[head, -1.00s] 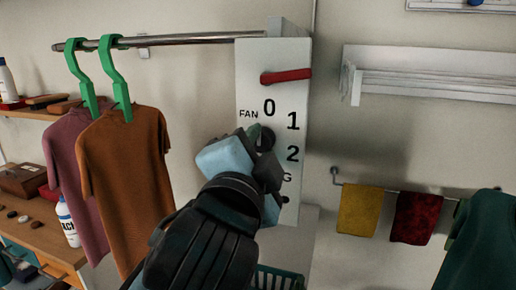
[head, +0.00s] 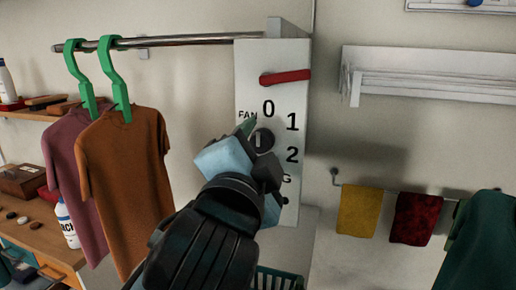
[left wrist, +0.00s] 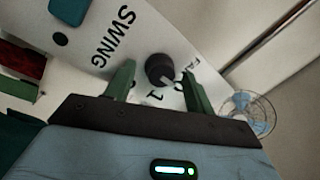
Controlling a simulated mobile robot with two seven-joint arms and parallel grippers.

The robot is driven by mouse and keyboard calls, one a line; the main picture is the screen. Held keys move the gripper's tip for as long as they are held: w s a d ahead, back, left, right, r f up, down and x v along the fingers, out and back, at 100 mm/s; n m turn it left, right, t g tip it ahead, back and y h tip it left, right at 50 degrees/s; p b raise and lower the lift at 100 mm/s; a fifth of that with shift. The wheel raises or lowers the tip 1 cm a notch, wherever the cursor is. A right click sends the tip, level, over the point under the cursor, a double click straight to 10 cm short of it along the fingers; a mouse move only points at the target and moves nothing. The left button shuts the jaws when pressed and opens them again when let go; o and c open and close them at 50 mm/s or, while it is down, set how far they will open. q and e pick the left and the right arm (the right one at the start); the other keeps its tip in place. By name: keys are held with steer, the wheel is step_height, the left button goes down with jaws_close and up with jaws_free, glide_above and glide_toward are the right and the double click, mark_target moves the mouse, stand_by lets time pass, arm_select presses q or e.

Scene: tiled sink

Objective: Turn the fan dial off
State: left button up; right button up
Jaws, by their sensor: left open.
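The white panel (head: 250,75) carries the labels FAN, 0, 1 and 2. The round black fan dial (head: 265,140) sits below the 0, and its pale mark stands near upright, towards the 0. In the left wrist view the dial (left wrist: 160,67) shows between the green fingertips, its mark towards the 0 side. My left gripper (head: 258,142) is open at the dial, with one green finger at its upper left. I cannot tell whether the fingers touch it. My right gripper is not in view.
A red lever (head: 286,76) is above the dial. A rail (head: 165,40) with hanging shirts (head: 128,165) is on the left. A white rack (head: 430,75) and a towel bar (head: 385,187) are on the right. A wire-guarded fan (left wrist: 250,112) shows in the left wrist view.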

arm_select(q)
steer(key=r+v, duration=0.1)
steer(key=v, duration=0.6)
steer(key=shift+s+f, duration=0.35)
steer(key=shift+f, duration=0.2)
